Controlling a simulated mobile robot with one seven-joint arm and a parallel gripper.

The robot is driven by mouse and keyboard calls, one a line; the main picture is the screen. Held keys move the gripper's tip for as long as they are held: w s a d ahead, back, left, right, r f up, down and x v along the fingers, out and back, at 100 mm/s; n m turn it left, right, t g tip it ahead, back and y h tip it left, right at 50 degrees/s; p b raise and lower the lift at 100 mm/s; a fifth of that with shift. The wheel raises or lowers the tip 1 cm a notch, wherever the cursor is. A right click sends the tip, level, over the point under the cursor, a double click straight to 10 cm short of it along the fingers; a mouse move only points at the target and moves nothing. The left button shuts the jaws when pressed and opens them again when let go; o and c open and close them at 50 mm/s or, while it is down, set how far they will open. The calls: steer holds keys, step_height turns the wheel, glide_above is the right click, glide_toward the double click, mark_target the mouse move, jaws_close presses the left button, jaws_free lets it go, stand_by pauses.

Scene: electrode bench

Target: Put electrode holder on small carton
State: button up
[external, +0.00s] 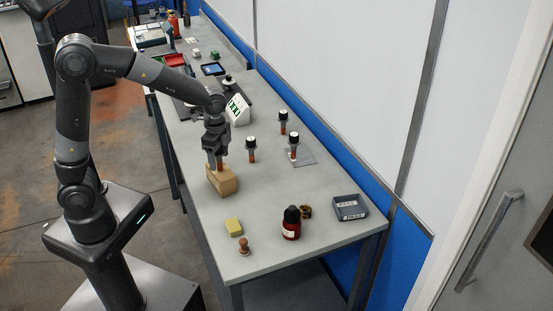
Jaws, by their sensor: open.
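A small brown carton (222,182) sits near the left edge of the bench. My gripper (215,161) points down just above it, with its jaws open. An orange-brown piece (220,165), which looks like the lower end of an electrode holder, shows between the fingers at the carton's top. Its upper part is hidden by my gripper, and I cannot tell whether it touches the carton. Similar upright pieces with dark, white-topped heads and brown lower ends stand to the right: one (251,149), another (283,122) farther back, and a third (293,147) on a grey plate (305,158).
A yellow block (234,227), a brown knobbed piece (244,246), a red bottle (291,226) and a grey tray (349,207) stand toward the near end.

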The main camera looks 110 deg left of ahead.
step_height(320, 180, up, 12)
steer(key=shift+r, duration=0.15)
stand_by(0.5)
steer(key=d+r+t+y, duration=0.1)
steer(key=d+r+t, duration=0.15)
steer(key=d, duration=1.45)
steer(key=s+d+f+t, duration=0.1)
steer(key=s+d, duration=0.3)
steer(key=d, duration=0.3)
steer(key=s+d+t+h, duration=0.1)
steer(key=s+d, duration=0.3)
steer(key=d, duration=0.4)
steer(key=shift+s+f+t, duration=0.35)
steer(key=shift+t, duration=0.2)
